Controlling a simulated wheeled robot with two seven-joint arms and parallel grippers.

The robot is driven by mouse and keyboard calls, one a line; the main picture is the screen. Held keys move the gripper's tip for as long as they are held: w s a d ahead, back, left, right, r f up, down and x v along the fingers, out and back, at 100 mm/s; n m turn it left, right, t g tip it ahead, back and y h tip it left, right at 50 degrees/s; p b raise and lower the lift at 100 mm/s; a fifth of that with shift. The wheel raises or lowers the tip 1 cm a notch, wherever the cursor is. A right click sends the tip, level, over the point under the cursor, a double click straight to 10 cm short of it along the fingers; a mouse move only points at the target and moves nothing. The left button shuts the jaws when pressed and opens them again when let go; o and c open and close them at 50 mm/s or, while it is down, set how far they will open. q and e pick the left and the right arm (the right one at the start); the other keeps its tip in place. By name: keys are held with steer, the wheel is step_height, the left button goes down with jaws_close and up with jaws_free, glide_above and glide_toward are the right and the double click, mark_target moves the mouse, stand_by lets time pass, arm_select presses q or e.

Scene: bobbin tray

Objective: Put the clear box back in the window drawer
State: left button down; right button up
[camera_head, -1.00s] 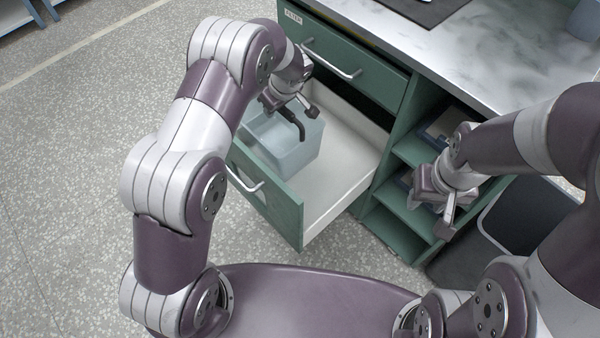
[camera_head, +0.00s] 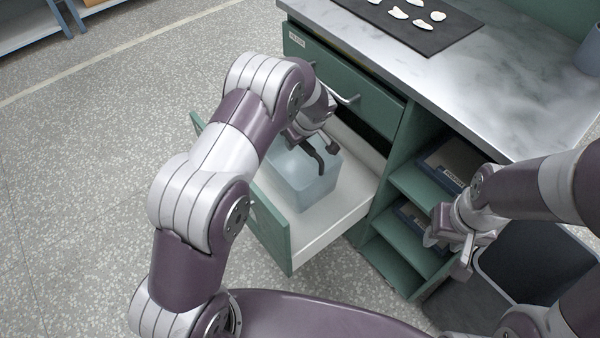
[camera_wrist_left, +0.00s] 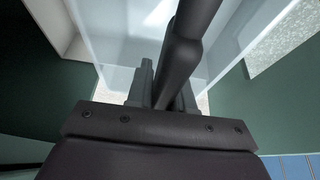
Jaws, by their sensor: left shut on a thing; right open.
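The clear box (camera_head: 312,192), pale blue and see-through, is upright at the open window drawer (camera_head: 335,222), within its outline in the head view. I cannot tell whether its base touches the drawer floor. The green drawer front (camera_head: 272,225) is partly hidden behind my left arm. In the left wrist view, the box wall (camera_wrist_left: 110,55) is at the fingers (camera_wrist_left: 162,88). My right gripper (camera_head: 450,252) is open and empty in front of the side shelves.
A closed green drawer (camera_head: 345,92) sits above the open one. Side shelves (camera_head: 408,182) hold dark trays (camera_head: 450,160). A dark bin (camera_head: 535,265) stands at the right. The worktop (camera_head: 500,90) bears a dark mat (camera_head: 425,38) with several white pieces.

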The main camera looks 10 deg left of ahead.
arm_select(q)
step_height(320, 180, down, 7)
steer(key=b, duration=0.1)
steer(key=shift+w, duration=0.1)
steer(key=shift+f+b, duration=0.1)
steer(key=shift+b, duration=0.35)
steer(key=c, duration=1)
jaws_free()
